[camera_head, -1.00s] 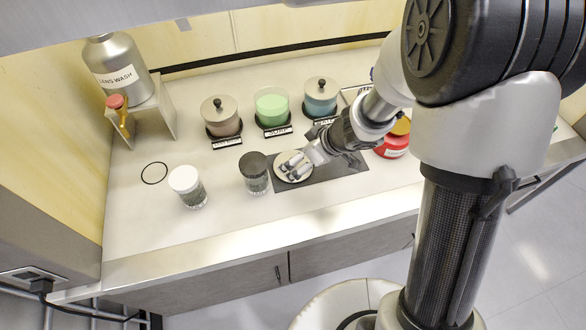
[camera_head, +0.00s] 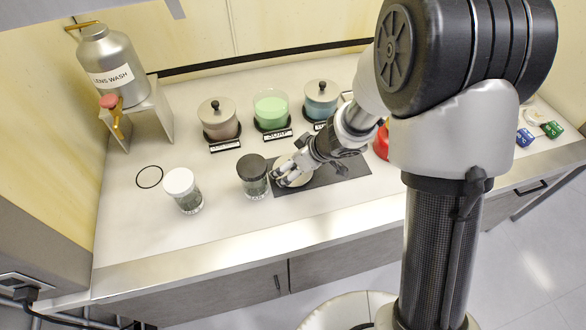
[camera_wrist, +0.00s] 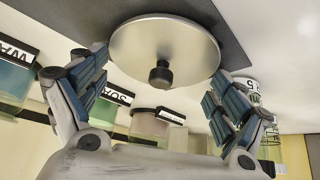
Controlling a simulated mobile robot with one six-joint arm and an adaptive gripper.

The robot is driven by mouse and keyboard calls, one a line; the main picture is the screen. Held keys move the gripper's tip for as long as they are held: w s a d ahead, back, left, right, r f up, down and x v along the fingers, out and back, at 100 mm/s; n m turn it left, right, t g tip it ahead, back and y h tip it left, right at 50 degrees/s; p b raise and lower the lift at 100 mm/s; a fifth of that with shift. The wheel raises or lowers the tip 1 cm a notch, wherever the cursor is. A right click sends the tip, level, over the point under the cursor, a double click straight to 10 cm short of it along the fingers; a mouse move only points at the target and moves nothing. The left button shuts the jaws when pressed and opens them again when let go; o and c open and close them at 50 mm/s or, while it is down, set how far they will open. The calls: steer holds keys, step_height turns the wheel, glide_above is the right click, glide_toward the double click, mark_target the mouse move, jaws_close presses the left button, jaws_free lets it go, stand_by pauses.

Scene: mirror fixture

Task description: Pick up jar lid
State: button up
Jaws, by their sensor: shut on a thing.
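The jar lid is a round metal disc with a black knob. In the wrist view the lid (camera_wrist: 135,42) lies between the two blue-padded fingers of my gripper (camera_wrist: 158,70), with the knob facing the camera. In the head view the lid (camera_head: 299,178) is over the dark mat (camera_head: 335,173), partly hidden by my gripper (camera_head: 285,173). My gripper is shut on the lid's rim. I cannot tell whether the lid touches the mat. The uncovered green soap jar (camera_head: 271,106) stands behind, between two lidded jars.
The lidded brown jar (camera_head: 218,119) and blue jar (camera_head: 321,99) flank the soap jar. A lens wash bottle (camera_head: 112,68) stands back left.

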steer(key=c, duration=0.3)
